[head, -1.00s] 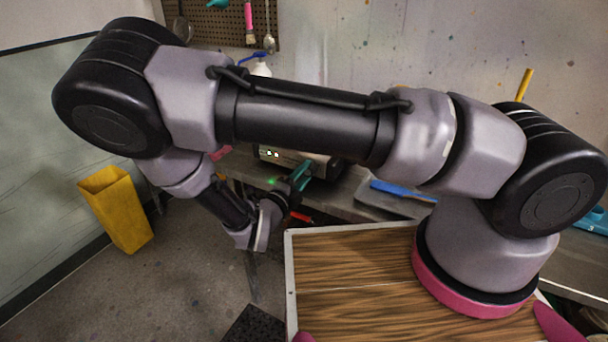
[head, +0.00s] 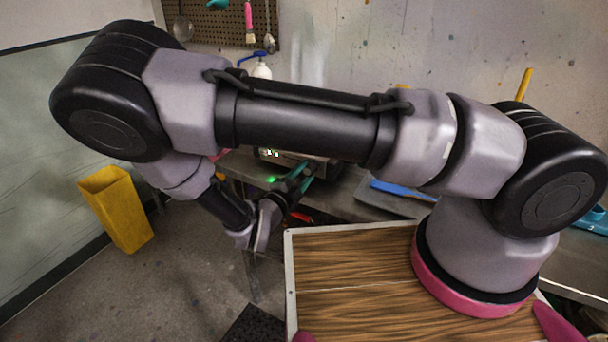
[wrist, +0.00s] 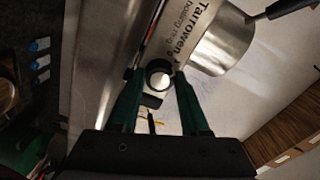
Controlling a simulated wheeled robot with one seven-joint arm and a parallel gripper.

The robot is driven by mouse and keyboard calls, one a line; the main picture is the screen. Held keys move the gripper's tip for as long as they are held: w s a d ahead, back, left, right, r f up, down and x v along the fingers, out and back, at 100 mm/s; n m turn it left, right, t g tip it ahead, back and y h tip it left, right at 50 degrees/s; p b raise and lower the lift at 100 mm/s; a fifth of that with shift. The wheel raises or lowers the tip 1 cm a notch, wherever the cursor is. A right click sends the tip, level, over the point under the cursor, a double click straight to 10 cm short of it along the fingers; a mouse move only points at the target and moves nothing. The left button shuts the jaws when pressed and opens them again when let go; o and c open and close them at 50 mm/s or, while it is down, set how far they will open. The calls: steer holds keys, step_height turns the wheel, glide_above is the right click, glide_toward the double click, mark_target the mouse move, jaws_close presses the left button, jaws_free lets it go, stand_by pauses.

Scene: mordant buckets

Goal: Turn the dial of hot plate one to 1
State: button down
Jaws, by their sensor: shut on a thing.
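The hot plate (head: 322,163) stands on the bench behind my arm in the head view, partly hidden by it, with small lit marks on its front. In the wrist view its pale front panel (wrist: 185,38) carries dark lettering that begins "Tarrowen". A round dark dial (wrist: 158,72) with a pale centre sits between my green fingertips. My gripper (wrist: 157,84) is shut on this dial; it also shows at the hot plate's front in the head view (head: 300,180). The dial's pointer and number marks cannot be read.
A shiny metal vessel (wrist: 222,42) with a dark handle is close beside the fingers in the wrist view. A blue item (head: 400,190) lies on a grey tray right of the hot plate. A yellow bin (head: 115,208) stands on the floor at left.

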steer(key=shift+c, duration=2)
jaws_free()
steer(key=shift+s+a, duration=0.1)
steer(key=v, duration=1)
steer(key=shift+s+a, duration=0.2)
steer(key=shift+s, duration=0.1)
